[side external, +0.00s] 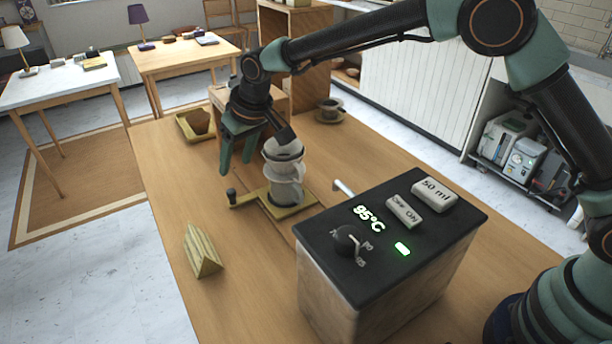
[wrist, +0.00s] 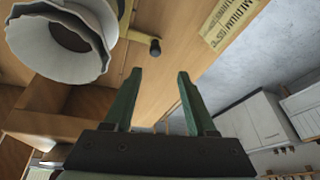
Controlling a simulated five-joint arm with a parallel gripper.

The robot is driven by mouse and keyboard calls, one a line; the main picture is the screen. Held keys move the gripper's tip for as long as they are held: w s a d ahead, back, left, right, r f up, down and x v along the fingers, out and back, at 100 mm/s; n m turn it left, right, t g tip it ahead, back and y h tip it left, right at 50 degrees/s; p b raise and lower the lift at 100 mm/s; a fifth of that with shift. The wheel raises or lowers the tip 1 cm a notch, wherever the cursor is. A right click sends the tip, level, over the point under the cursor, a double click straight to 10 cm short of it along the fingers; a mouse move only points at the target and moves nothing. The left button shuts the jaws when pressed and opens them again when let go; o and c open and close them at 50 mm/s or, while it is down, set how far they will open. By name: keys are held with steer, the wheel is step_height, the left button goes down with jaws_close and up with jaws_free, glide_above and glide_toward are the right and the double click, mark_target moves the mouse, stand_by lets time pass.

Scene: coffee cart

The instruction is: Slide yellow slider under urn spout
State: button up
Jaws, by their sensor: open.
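The yellow slider (side external: 289,211) lies on the wooden counter and carries a white dripper (side external: 284,150) on a cup or server (side external: 287,188). Its short arm ends in a dark upright knob (side external: 231,194) at the left; the knob also shows in the wrist view (wrist: 155,47). The urn (side external: 375,250) is a box with a black control top. Its spout (side external: 343,187) sticks out at the back, to the right of the slider. My gripper (side external: 237,165) is open and empty, above and behind the knob. In the wrist view the knob appears just beyond my fingertips (wrist: 158,75), apart from them.
A yellow wedge-shaped bag (side external: 202,252) lies at the counter's left front; its label shows in the wrist view (wrist: 232,18). A yellow tray (side external: 196,126), a wooden stand (side external: 285,100) and a cup on a saucer (side external: 330,112) are at the back.

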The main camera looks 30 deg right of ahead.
mark_target(230, 192)
steer(key=x, duration=0.8)
steer(key=d+x, duration=0.1)
steer(key=x, duration=0.3)
steer(key=shift+w, duration=0.15)
steer(key=shift+a, duration=0.1)
jaws_close()
steer(key=shift+a, duration=0.15)
stand_by(0.9)
